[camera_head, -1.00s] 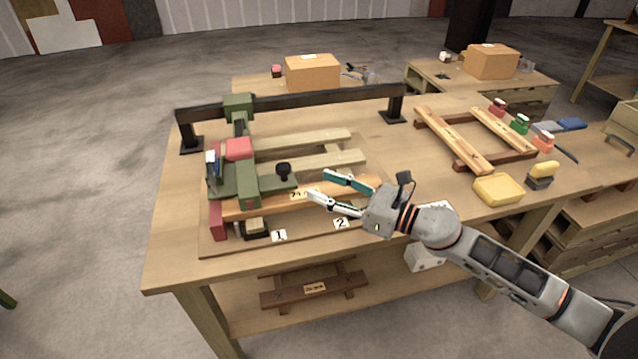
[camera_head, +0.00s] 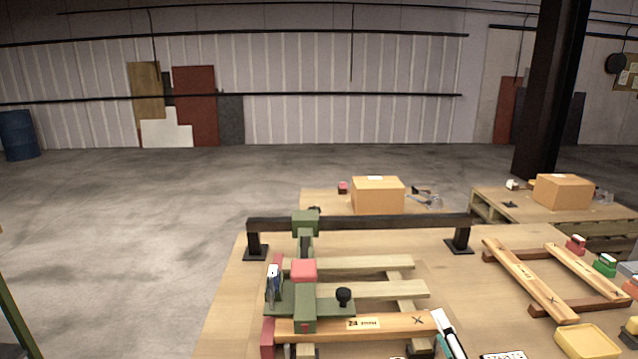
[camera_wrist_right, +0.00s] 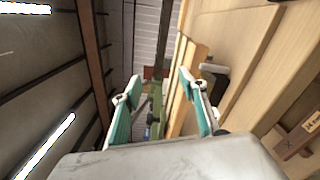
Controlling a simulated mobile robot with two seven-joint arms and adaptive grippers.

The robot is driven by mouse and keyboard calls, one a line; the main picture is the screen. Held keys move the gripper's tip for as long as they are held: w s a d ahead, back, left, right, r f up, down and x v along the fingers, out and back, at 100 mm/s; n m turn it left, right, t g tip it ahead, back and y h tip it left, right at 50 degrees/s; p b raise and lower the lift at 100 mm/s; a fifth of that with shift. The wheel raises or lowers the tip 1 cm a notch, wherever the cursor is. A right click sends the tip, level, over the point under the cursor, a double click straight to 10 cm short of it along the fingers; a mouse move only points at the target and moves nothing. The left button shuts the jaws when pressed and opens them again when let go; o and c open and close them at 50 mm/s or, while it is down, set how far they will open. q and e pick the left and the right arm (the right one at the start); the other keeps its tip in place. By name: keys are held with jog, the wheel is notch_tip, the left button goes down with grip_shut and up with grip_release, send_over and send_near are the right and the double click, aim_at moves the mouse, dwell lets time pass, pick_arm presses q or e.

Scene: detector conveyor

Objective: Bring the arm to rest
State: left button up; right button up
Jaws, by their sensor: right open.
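My right gripper (camera_head: 446,336) shows only by its fingertips at the bottom of the head view, near the right end of a wooden board (camera_head: 392,325) marked with an X. I cannot tell there whether it touches the board. In the right wrist view its two teal-padded fingers (camera_wrist_right: 158,98) are spread apart with nothing between them. The rest of the right arm is below the head view's edge. My left gripper is in neither view.
A green and red clamp (camera_head: 305,297) on a dark rail (camera_head: 375,223) stands over the boards. Wooden rails (camera_head: 528,278) and a yellow tray (camera_head: 586,342) lie to the right. Cardboard boxes (camera_head: 377,194) stand on tables behind. Open floor (camera_head: 120,240) lies at the left.

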jog(key=s+d+f+m+g+h, duration=0.2)
jog(key=s+d+f+m+g, duration=0.25)
jog(key=s, duration=0.35)
jog(key=s+d+f+m+g+h, duration=0.2)
jog(key=s+d+f+m+g, duration=0.1)
jog(key=s+f+m, duration=0.4)
jog(key=s+d+f+m+g+h, duration=0.2)
jog(key=s+d+f+m+g, duration=0.2)
jog(key=s, duration=0.4)
jog(key=w+a+f+m+t+y, duration=0.1)
jog(key=a+f+t+y, duration=0.3)
jog(key=a+f, duration=0.9)
jog(key=a+m+y, duration=0.1)
jog(key=a+y, duration=0.2)
jog(key=shift+w+a+f+m+y, duration=0.3)
jog(key=shift+f+m, duration=0.05)
jog(key=shift+f, duration=0.05)
